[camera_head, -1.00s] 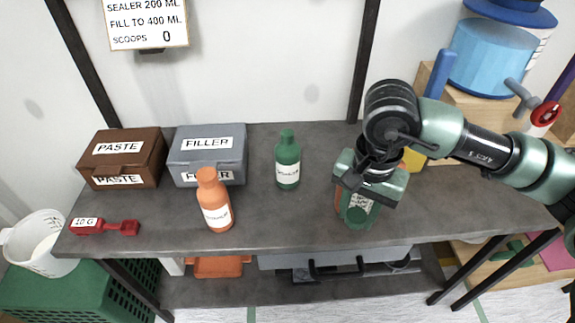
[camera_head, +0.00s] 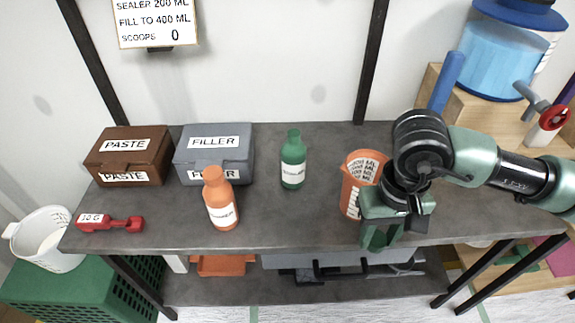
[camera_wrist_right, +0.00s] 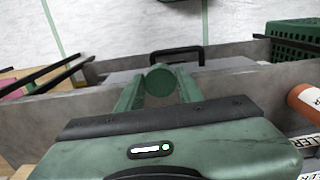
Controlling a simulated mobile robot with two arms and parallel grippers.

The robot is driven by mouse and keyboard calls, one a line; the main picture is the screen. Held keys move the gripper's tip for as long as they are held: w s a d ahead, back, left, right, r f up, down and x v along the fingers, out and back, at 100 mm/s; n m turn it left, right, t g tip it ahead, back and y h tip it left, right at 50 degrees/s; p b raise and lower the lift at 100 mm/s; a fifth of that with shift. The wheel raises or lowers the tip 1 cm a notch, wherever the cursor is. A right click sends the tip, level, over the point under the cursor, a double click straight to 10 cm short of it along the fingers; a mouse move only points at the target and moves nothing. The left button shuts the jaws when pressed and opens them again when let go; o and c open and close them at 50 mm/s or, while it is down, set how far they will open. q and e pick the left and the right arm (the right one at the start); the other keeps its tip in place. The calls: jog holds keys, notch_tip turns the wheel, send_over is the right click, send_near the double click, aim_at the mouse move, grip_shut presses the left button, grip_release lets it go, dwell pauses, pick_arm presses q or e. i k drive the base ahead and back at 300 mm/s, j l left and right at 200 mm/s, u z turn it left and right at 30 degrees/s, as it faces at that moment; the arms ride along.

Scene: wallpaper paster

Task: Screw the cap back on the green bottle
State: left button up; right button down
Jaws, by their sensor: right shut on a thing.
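The green bottle (camera_head: 293,162) stands upright on the grey table, right of the grey filler box, its white label facing me. Its narrow neck points up; I cannot make out its mouth clearly. My right gripper (camera_head: 381,242) is over the table's front edge, right of the bottle and well apart from it, pointing down. In the right wrist view the gripper (camera_wrist_right: 160,92) is shut on a round dark green cap (camera_wrist_right: 160,80) between its fingertips. My left gripper is not in view.
An orange measuring jug (camera_head: 352,187) stands just behind and left of my right gripper. An orange bottle (camera_head: 221,207), a brown paste box (camera_head: 131,157), a grey filler box (camera_head: 212,155) and a red scoop (camera_head: 110,223) are further left. The table between the two bottles and the jug is clear.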

aim_at(293, 152)
jog(key=u, duration=1.15)
jog(key=k+l, duration=0.35)
jog(key=l, duration=0.15)
jog(key=k+l, duration=0.75)
jog(key=l, duration=0.2)
